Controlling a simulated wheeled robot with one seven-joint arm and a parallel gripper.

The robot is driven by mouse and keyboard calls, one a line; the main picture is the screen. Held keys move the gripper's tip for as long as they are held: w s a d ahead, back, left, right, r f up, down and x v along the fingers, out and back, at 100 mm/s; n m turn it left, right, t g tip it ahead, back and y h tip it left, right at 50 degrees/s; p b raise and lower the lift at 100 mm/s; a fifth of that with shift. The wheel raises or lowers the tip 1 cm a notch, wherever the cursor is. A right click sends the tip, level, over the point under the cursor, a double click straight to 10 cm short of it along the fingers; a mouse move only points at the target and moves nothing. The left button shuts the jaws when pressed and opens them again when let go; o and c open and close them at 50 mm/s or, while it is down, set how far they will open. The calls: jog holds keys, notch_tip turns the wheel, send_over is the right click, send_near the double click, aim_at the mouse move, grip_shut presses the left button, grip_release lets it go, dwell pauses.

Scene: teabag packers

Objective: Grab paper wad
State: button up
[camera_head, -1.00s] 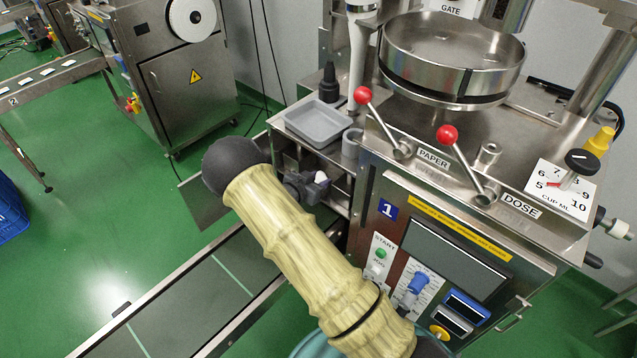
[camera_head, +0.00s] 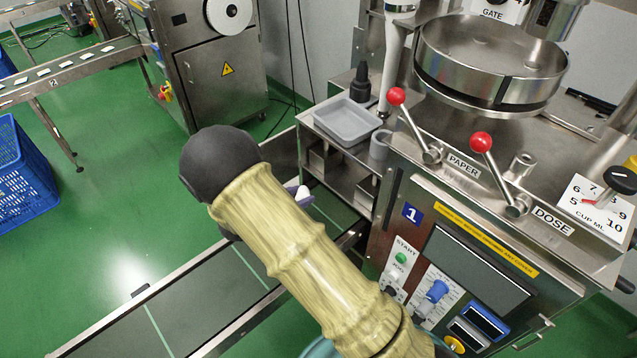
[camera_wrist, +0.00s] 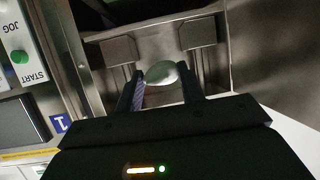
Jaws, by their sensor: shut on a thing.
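In the head view, the wad (camera_head: 303,193) shows as a small white spot just past my forearm, and my own arm hides most of the gripper (camera_head: 297,189). The gripper is apart from the packing machine (camera_head: 400,225), to the left of its open lower bay.
A grey tray (camera_head: 347,122) and a black bottle (camera_head: 361,84) stand on the machine's side shelf. Red-knobbed levers (camera_head: 481,143) stick up from the machine top. A dark conveyor (camera_head: 205,305) runs below my arm. Green floor lies open at left, beside a blue crate (camera_head: 22,180).

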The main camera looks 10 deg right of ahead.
jog(key=shift+s+a, duration=0.45)
jog(key=shift+a, duration=0.2)
jog(key=shift+s+a, duration=0.45)
jog(key=shift+a, duration=0.15)
